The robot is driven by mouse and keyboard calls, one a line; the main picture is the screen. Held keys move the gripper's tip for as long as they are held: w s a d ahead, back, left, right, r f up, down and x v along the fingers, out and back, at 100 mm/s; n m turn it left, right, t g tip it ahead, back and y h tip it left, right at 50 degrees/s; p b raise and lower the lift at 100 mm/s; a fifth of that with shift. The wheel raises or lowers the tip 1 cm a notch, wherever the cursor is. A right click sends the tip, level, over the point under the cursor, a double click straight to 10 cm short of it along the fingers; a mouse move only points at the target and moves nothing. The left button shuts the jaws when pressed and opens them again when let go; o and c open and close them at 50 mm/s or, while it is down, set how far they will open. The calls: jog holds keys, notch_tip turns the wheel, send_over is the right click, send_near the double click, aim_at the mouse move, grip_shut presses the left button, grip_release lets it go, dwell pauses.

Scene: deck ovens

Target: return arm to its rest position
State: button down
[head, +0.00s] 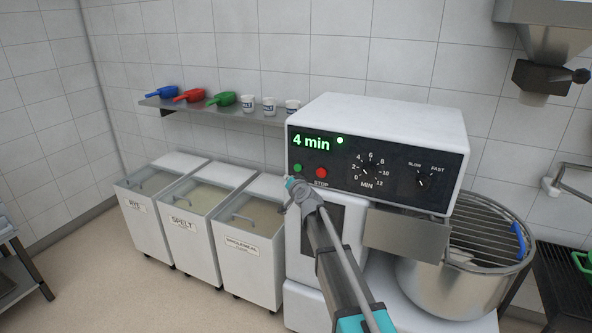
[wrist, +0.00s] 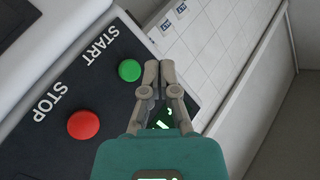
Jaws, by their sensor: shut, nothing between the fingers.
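My gripper (wrist: 160,72) is shut and empty in the wrist view. Its fingertips are close to the mixer's black control panel, beside the green START button (wrist: 129,70). I cannot tell whether they touch the panel. The red STOP button (wrist: 83,124) lies farther left. In the head view my gripper (head: 291,183) is just below the green and red buttons, with my arm reaching up from the bottom edge. The mixer (head: 390,111) shows "4 min" on its lit green display (head: 311,141), with a green light beside it.
Rye, spelt and wholemeal bins (head: 240,262) stand left of the mixer. A wall shelf (head: 215,110) above them holds coloured scoops and white cups. The mixer bowl (head: 455,291) with its wire guard (head: 490,240) is right of my arm. A metal hopper (head: 548,30) hangs upper right.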

jog(key=shift+d, duration=0.1)
jog(key=s+d+f+g+h, duration=0.2)
jog(key=s+d+f+g, duration=0.3)
jog(key=s+d, duration=0.4)
jog(key=s+d+f+n+g+h, duration=0.1)
jog(key=s+d+f+g, duration=0.4)
jog(key=s, duration=1.2)
jog(key=s+d+f+n+g+h, duration=0.1)
jog(key=s+d+f+g+h, duration=0.3)
jog(key=s+d, duration=0.9)
jog(key=shift+s+d+f+g, duration=0.15)
jog(key=shift+s+f+g, duration=0.2)
jog(key=shift+f, duration=0.35)
jog(key=shift+w, duration=0.15)
dwell(3.1)
